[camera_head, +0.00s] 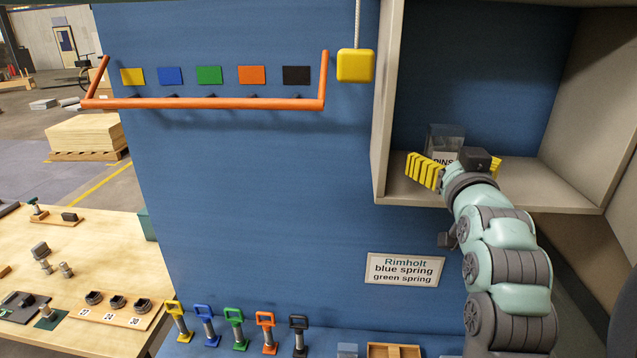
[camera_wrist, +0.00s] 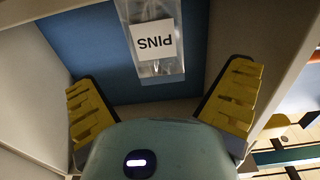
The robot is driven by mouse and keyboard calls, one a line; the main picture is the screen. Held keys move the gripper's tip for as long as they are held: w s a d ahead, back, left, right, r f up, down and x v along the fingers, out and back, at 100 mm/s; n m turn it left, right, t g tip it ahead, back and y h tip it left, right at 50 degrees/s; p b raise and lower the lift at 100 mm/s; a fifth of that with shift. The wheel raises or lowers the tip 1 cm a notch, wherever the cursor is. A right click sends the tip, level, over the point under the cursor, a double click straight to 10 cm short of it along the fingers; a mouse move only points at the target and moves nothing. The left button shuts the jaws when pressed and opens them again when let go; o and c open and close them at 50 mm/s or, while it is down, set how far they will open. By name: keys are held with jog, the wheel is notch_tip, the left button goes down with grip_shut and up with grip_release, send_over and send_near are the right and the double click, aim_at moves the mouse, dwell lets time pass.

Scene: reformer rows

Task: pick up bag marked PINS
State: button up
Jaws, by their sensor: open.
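The clear bag marked PINS (camera_head: 446,143) stands on the floor of the open cabinet, its lower part partly hidden behind my gripper in the head view. In the wrist view the bag (camera_wrist: 152,42) shows upside down, with its white PINS label, between and beyond my two yellow fingers. My gripper (camera_head: 458,165) is at the cabinet's front opening, in front of the bag. Its fingers are spread wide with nothing between them; in the wrist view the gripper (camera_wrist: 162,100) also shows open and apart from the bag.
The cabinet (camera_head: 398,190) has a side wall close to the left of my gripper and free room to the right. A yellow block (camera_head: 356,65) hangs on a cord beside it. An orange rail (camera_head: 205,104) and a Rimholt sign (camera_head: 404,270) are on the blue panel.

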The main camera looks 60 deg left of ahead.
aim_at(444, 155)
jog(key=shift+w+a+b, duration=0.2)
jog(key=shift+a+b, duration=0.2)
jog(key=shift+b, duration=0.15)
jog(key=shift+w+a+f+b, duration=0.2)
jog(key=shift+f+b, duration=0.05)
jog(key=shift+b, duration=0.1)
jog(key=shift+w+a+r, duration=0.2)
jog(key=shift+w+a, duration=0.3)
jog(key=shift+w, duration=0.05)
jog(key=shift+w+a+f+p, duration=0.15)
jog(key=shift+w+a+p, duration=0.1)
jog(key=shift+p, duration=0.45)
jog(key=shift+p+x, duration=0.9)
jog(key=shift+p, duration=0.1)
jog(key=shift+w+a+f, duration=0.2)
jog(key=shift+a+f, duration=0.05)
jog(key=shift+f, duration=0.05)
jog(key=c, duration=1.4)
